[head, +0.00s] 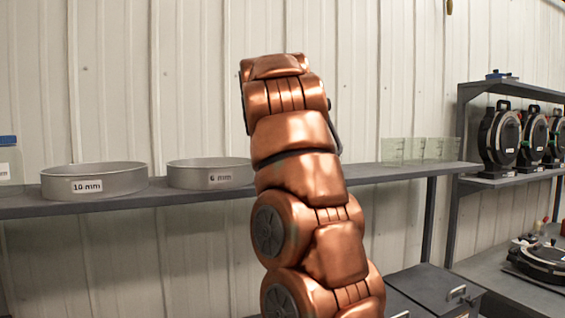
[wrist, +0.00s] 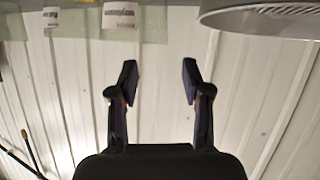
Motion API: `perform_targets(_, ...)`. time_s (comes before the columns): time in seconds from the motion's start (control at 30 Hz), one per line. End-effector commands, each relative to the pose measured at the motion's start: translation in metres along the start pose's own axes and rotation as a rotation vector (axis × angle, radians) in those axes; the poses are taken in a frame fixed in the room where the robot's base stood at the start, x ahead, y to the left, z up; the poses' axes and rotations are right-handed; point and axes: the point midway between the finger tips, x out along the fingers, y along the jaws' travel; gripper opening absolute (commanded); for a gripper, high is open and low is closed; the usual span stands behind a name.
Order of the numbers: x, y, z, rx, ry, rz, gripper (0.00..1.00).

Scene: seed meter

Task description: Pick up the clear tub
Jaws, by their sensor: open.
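Clear, greenish box-like tubs (head: 420,149) stand in a row on the shelf, right of my arm in the head view. A clear container with a blue lid (head: 9,165) is cut off at the left edge. Clear panes with white labels (wrist: 80,22) show at the top left of the wrist view; I cannot tell which containers they belong to. My gripper (wrist: 158,68) is open and empty, its two fingers apart with only the wall behind. In the head view the gripper is not distinguishable beyond my copper arm.
A "10 mm" metal sieve (head: 95,182) and a "6 mm" sieve (head: 208,174) stand on the long grey shelf (head: 90,203). A metal round pan (wrist: 265,14) is at the wrist view's top right. Black round devices (head: 500,140) fill a rack at right.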

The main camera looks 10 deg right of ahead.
Motion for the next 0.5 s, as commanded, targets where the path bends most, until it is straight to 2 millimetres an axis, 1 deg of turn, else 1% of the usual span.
perform_targets(0.13,0.003,-0.006,-0.004,0.002,0.009,-0.007,0.48)
perform_targets(0.23,0.011,-0.010,-0.004,-0.001,0.010,-0.013,0.48)
perform_targets(0.5,0.052,-0.012,-0.005,-0.003,0.007,-0.016,0.48)
